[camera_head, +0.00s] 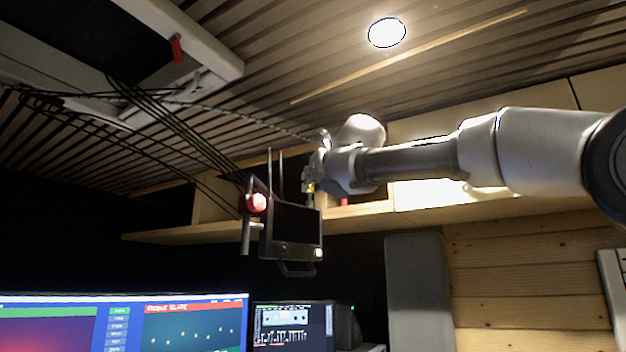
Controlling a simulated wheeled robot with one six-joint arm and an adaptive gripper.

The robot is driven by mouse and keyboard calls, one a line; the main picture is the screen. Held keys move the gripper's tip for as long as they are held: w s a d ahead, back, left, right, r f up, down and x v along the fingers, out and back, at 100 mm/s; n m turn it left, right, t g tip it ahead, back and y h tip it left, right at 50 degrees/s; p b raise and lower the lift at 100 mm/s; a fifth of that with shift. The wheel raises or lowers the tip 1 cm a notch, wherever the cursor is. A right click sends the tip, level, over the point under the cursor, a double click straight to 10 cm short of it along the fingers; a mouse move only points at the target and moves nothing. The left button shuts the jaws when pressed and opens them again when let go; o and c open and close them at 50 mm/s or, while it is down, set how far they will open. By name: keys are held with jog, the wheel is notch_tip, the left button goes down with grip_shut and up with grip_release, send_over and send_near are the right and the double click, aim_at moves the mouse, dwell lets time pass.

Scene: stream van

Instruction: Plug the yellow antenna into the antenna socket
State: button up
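A dark device with a screen (292,232) hangs in the middle of the view, with two thin dark antennas rising from its top left. My gripper (311,186) reaches in from the right and points down just above the device's top right corner. A small yellow piece (311,188) shows at the fingertips; it may be the yellow antenna, mostly hidden by my gripper. I cannot tell whether the fingers are closed on it or whether it touches the device. The antenna socket cannot be made out.
Black cables (165,125) hang from the ceiling at the left. Monitors (125,325) stand below, and a grey panel (418,290) stands at the lower right.

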jog(key=shift+f, duration=0.2)
jog(key=shift+f, duration=0.25)
jog(key=shift+f, duration=0.5)
jog(key=o, duration=0.9)
jog(key=v, duration=1.2)
